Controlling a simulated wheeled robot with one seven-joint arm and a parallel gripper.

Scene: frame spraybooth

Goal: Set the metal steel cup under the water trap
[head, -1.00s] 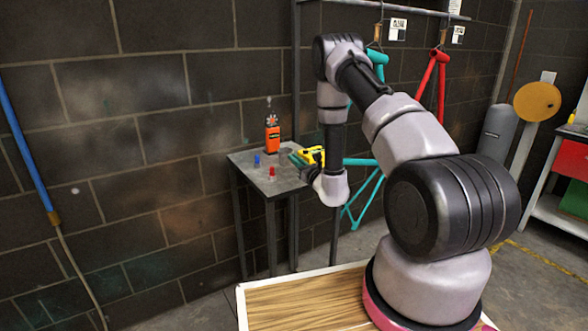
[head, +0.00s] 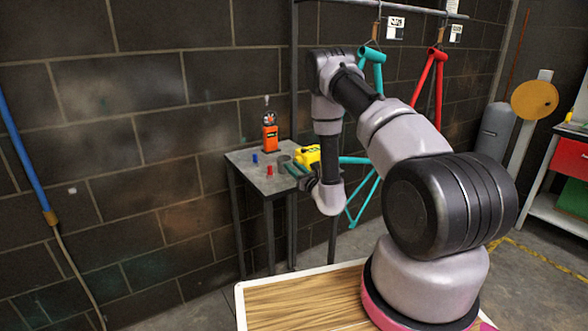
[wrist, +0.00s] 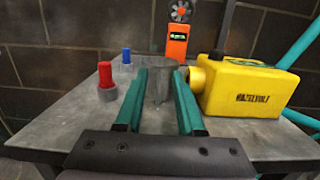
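The steel cup (wrist: 160,84) is a plain grey cylinder standing upright on the small metal table. It also shows in the head view (head: 284,160), partly behind my gripper. My gripper (wrist: 160,75) is open, with one green finger on each side of the cup; I cannot tell whether either finger touches it. In the head view my gripper (head: 292,166) is over the table's right front part. I cannot make out the water trap for certain; a brass fitting (head: 52,218) sits at the end of the blue pipe on the left wall.
On the table (wrist: 60,112) a yellow device (wrist: 245,88) stands close right of my right finger. A red-capped piece (wrist: 106,82), a blue-capped piece (wrist: 126,60) and an orange meter (wrist: 177,44) stand left and behind. Teal and red frames (head: 437,75) hang on the right.

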